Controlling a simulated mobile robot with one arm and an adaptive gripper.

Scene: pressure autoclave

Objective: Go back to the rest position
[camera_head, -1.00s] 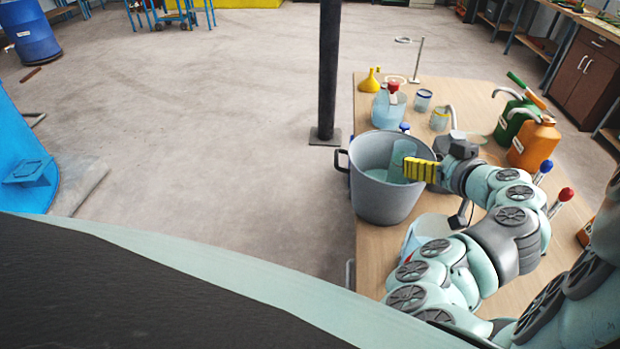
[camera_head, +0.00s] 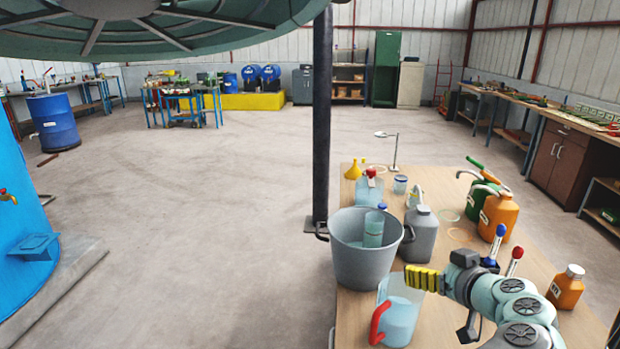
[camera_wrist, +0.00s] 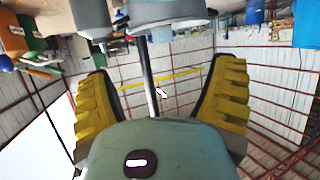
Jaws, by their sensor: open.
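My gripper (camera_head: 422,279) has yellow ribbed fingers and sits above the wooden table, in front of the grey pot. In the wrist view my gripper (camera_wrist: 162,98) has its two fingers wide apart with nothing between them. The wrist view looks upside down. My arm comes in from the lower right of the head view.
The table (camera_head: 350,320) bears a grey pot (camera_head: 352,262) with a clear beaker (camera_head: 373,230) inside, a red-handled jug (camera_head: 402,318), a grey can (camera_head: 420,240) and orange bottles (camera_head: 497,214). A dark post (camera_head: 321,130) stands behind. The floor at left is free.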

